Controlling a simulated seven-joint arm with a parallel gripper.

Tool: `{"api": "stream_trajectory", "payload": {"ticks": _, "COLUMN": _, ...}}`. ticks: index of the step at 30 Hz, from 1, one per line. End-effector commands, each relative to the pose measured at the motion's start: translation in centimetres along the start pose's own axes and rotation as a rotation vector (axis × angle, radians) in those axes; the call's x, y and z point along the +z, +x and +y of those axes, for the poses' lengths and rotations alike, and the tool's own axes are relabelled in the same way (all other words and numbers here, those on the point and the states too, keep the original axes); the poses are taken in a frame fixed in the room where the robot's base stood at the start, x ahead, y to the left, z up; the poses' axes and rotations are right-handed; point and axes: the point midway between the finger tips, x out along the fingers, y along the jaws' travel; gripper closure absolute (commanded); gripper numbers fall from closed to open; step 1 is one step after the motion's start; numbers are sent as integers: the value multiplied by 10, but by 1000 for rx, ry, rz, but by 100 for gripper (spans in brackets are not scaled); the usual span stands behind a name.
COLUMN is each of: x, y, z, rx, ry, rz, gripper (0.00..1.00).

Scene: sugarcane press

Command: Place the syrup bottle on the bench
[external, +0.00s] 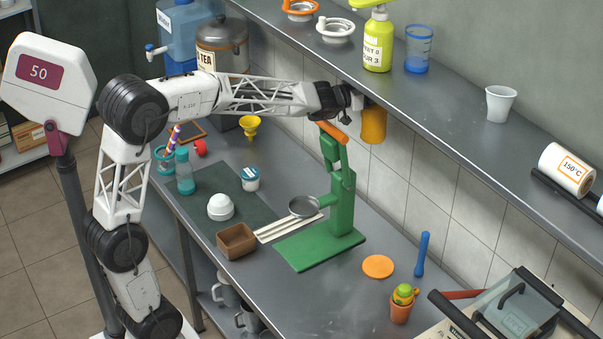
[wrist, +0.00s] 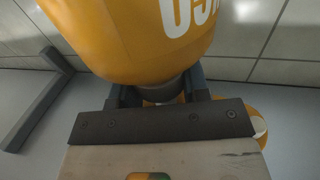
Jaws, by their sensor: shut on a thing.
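The syrup bottle (external: 374,124) is orange-yellow and hangs from my gripper (external: 356,103) above the bench (external: 345,305), by the tiled wall. In the wrist view the bottle (wrist: 150,40) shows a wide body with white lettering, partly cut off by the frame. My gripper (wrist: 160,92) is shut on its narrow dark neck. The bottle is behind the top of the green press in the external view. No contact with the bench shows there.
The green press (external: 340,200) with an orange handle stands just in front of the bottle. The wall shelf (external: 455,115) runs above and to the right.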

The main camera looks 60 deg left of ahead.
Motion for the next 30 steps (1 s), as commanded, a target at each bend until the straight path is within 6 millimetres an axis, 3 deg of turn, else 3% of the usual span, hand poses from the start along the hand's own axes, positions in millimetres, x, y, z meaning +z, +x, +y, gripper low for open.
{"api": "stream_trajectory", "payload": {"ticks": 12, "x": -3, "y": 16, "z": 90, "rx": 89, "ry": 4, "rz": 2, "gripper": 100}}
{"api": "stream_trajectory", "payload": {"ticks": 23, "x": -4, "y": 21, "z": 136, "rx": 134, "ry": 5, "rz": 1, "gripper": 100}}
{"api": "stream_trajectory", "payload": {"ticks": 30, "x": 24, "y": 38, "z": 164, "rx": 219, "ry": 6, "rz": -3, "gripper": 100}}
